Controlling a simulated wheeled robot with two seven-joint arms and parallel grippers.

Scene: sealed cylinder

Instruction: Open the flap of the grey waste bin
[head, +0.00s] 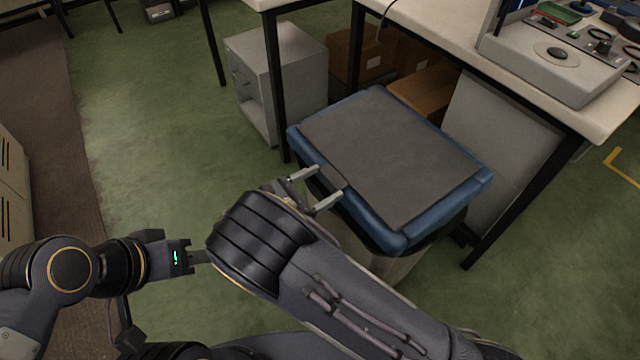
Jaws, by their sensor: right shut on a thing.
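The waste bin stands on the floor beside the table, with a blue rim (455,208) and a pale body (398,266) mostly hidden below. Its dark grey flap (395,150) lies flat inside the rim and looks closed. My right gripper (316,187) is at the bin's near left edge, its two pale fingers on either side of a dark part at the flap's edge, shut on it. The exact contact is hard to see. My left gripper (200,257) is left of the bin, apart from it; its fingertips are hidden behind my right arm.
A white table (430,40) with black legs stands behind and right of the bin. A grey device (550,62) sits on top. Green floor to the left is clear.

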